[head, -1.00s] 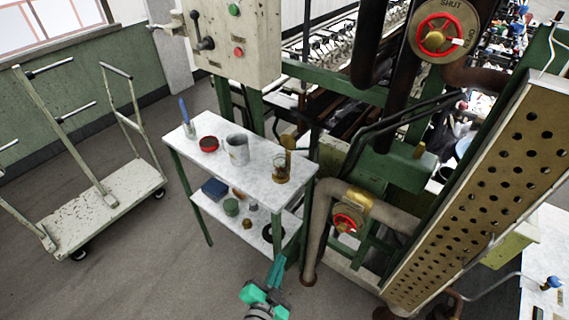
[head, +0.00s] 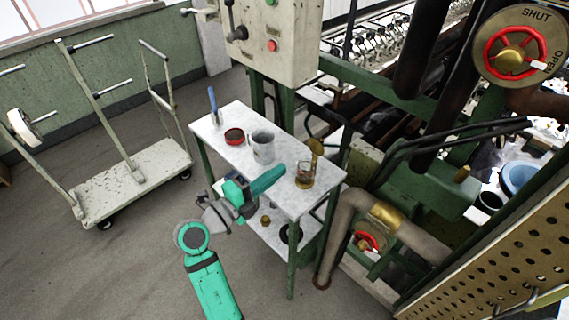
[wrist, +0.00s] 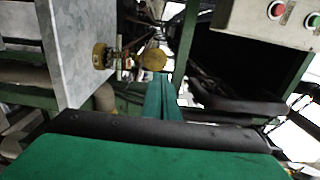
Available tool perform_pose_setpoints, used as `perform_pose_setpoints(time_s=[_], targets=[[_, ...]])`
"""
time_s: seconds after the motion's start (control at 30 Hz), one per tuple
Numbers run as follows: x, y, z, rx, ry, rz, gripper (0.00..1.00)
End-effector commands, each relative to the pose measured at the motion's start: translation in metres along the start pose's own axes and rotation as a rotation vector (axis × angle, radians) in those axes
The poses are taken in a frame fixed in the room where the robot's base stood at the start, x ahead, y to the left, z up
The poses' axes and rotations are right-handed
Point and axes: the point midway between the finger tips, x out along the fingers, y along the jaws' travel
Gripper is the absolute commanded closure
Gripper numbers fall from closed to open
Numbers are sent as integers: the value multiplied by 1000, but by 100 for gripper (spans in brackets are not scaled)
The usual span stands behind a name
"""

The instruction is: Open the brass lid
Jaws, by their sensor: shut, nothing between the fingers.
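A small glass jar (head: 305,176) with brown contents stands near the right end of the small table's top. The round brass lid (head: 316,147) stands raised at the jar's rim, tilted up and away from the mouth. In the wrist view, which is turned sideways, the brass lid (wrist: 154,60) shows as a round disc beside the jar (wrist: 101,56). My gripper (head: 282,170) is over the table top, left of the jar, with teal fingers together and empty. In the wrist view my gripper's fingers (wrist: 161,80) end just below the lid; I cannot tell whether they touch.
The marble-topped table (head: 235,118) also holds a grey mug (head: 262,149), a red tin (head: 234,136) and a blue-handled brush (head: 213,105). A pipe with a red valve (head: 368,241) stands right of the table. A cart (head: 135,175) stands left; floor between is free.

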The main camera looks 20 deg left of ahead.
Motion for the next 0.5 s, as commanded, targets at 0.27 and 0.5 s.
perform_pose_setpoints(time_s=[0.27, 0.5], targets=[[54, 0, -4, -1, 8, 0, 100], [92, 0, 1, -1, -1, 1, 100]])
